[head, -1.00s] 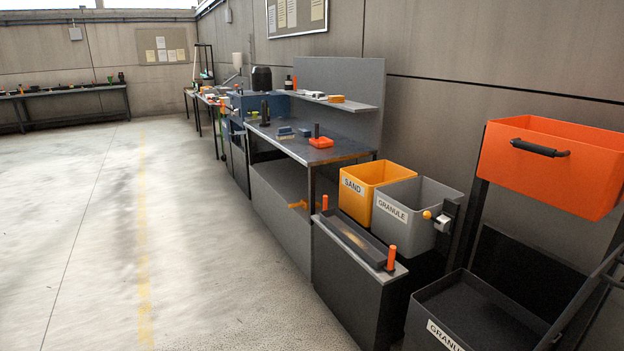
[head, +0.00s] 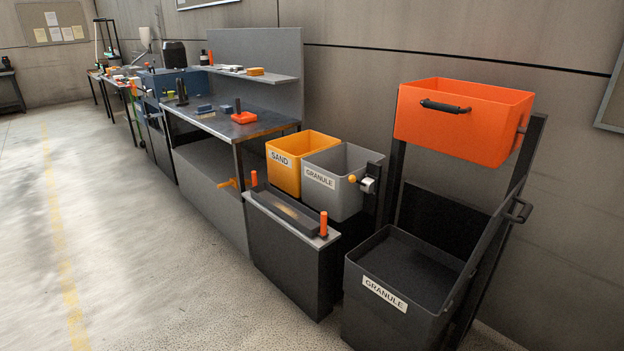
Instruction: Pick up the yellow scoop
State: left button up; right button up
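I cannot pick out the yellow scoop with certainty. A small yellow-orange piece (head: 228,183) shows low at the near end of the workbench (head: 222,125); it is too small to tell what it is. A yellow bin marked SAND (head: 284,180) stands beside a grey bin marked GRANULE (head: 325,200); their insides are mostly hidden. Neither of my grippers is in view.
A low dark stand (head: 290,255) with orange posts is in front of the bins. A large dark GRANULE bin (head: 378,325) and a raised orange tub (head: 465,125) are at the right. The floor (head: 130,260) at the left is clear.

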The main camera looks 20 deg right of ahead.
aim_at(233, 181)
jog(key=i+j+u, duration=0.3)
jog(key=i, duration=0.6)
jog(key=i+u, duration=0.3)
jog(key=i, duration=0.6)
jog(key=i+z, duration=0.1)
jog(key=i, duration=0.55)
jog(key=i+j, duration=0.15)
jog(key=i, duration=0.55)
jog(key=i+z, duration=0.15)
jog(key=i, duration=0.5)
jog(key=j, duration=0.1)
